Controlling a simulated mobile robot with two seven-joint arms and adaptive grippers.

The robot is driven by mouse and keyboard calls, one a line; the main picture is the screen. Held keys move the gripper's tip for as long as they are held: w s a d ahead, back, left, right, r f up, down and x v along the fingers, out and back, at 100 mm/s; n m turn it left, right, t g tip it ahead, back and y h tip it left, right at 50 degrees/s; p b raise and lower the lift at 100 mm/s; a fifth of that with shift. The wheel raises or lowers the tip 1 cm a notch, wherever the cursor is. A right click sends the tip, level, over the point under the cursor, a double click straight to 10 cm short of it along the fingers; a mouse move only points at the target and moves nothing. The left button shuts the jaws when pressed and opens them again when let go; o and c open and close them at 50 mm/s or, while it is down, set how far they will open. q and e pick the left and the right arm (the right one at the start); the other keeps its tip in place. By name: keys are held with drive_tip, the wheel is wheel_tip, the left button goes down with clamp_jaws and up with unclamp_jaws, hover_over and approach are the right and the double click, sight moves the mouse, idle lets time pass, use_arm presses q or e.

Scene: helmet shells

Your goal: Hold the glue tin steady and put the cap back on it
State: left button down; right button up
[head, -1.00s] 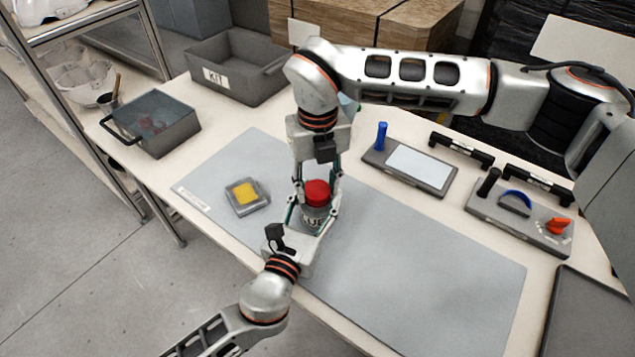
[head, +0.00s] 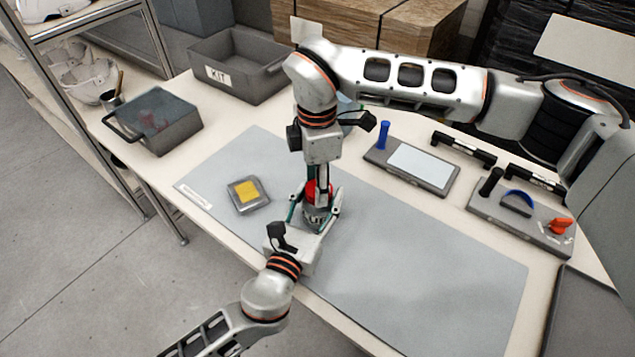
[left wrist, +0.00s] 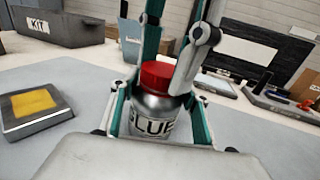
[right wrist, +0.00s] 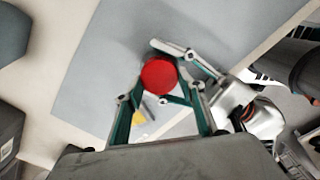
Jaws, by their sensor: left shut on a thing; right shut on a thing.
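The glue tin (head: 317,217) is silver with a "GLUE" label, partly hidden. It stands upright on the grey mat (head: 420,270). My left gripper (head: 319,209) is shut around the tin's body from the near side; its fingers flank the tin in the left wrist view (left wrist: 152,118). The red cap (head: 310,190) sits on top of the tin, with no clear gap in the left wrist view (left wrist: 160,75). My right gripper (head: 319,187) comes down from above, shut on the cap, which also shows between its fingers in the right wrist view (right wrist: 159,75).
A grey dish with a yellow pad (head: 247,191) lies left of the tin. A KIT bin (head: 240,75) and a lidded grey box (head: 165,125) stand behind left. A blue-handled plate (head: 410,168) and a fixture board (head: 520,220) are at right. The mat's right part is clear.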

drive_tip(key=m, duration=0.6)
drive_tip(key=shift+w, duration=0.1)
drive_tip(key=m, duration=0.6)
drive_tip(key=shift+w, duration=0.1)
drive_tip(key=o, duration=0.7)
drive_tip(key=shift+r, duration=2.25)
